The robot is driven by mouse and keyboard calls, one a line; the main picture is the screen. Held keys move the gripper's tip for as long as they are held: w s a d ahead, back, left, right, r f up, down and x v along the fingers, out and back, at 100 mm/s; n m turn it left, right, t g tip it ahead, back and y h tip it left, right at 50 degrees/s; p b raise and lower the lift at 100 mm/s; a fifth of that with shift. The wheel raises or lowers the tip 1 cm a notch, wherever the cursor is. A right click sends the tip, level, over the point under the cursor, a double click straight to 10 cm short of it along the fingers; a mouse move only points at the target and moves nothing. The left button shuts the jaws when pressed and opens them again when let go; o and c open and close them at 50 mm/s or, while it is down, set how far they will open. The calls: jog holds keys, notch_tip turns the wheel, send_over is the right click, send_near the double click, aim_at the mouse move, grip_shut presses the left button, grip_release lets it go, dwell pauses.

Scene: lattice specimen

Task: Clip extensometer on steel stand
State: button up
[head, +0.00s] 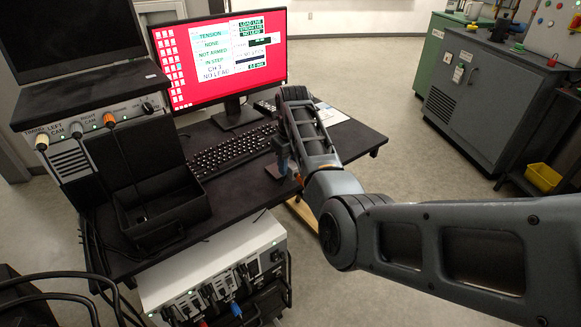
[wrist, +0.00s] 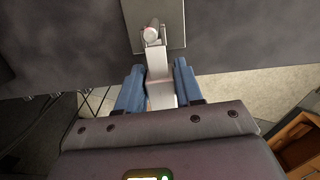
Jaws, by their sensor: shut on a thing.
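My gripper (wrist: 158,82) is in the wrist view, its two blue fingers on either side of a pale metal piece, which I take to be the extensometer (wrist: 160,70). The fingers are shut on it. Its far end meets a short round silver post, part of the steel stand, over a square grey plate (wrist: 172,12). I cannot tell whether the piece is clipped to the post or only touching or overlapping it. In the head view my gripper (head: 283,150) is low at the desk's right part, beside the keyboard; the arm hides most of the stand.
The black desk (head: 235,195) holds a keyboard (head: 235,150), a monitor (head: 220,60) reading TENSION and NO LEAD, and an open black case (head: 165,220). A white instrument box (head: 215,275) stands below. Grey cabinets (head: 490,95) and a yellow bin (head: 543,177) are at right.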

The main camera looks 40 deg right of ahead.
jog(key=shift+w+d+r+b, duration=0.15)
jog(key=shift+w+b, duration=0.55)
jog(key=shift+w, duration=0.4)
dwell(1.1)
jog(key=o, duration=1.1)
jog(key=shift+c, duration=0.2)
jog(key=shift+o, duration=0.3)
jog(key=o, duration=0.4)
jog(key=shift+o, duration=0.2)
jog(key=shift+s+r+p, duration=0.15)
jog(key=shift+r+p, duration=1.1)
jog(key=shift+p, duration=0.05)
jog(key=shift+s+r+p, duration=0.15)
jog(key=shift+r+p, duration=1.05)
jog(key=shift+p, duration=0.1)
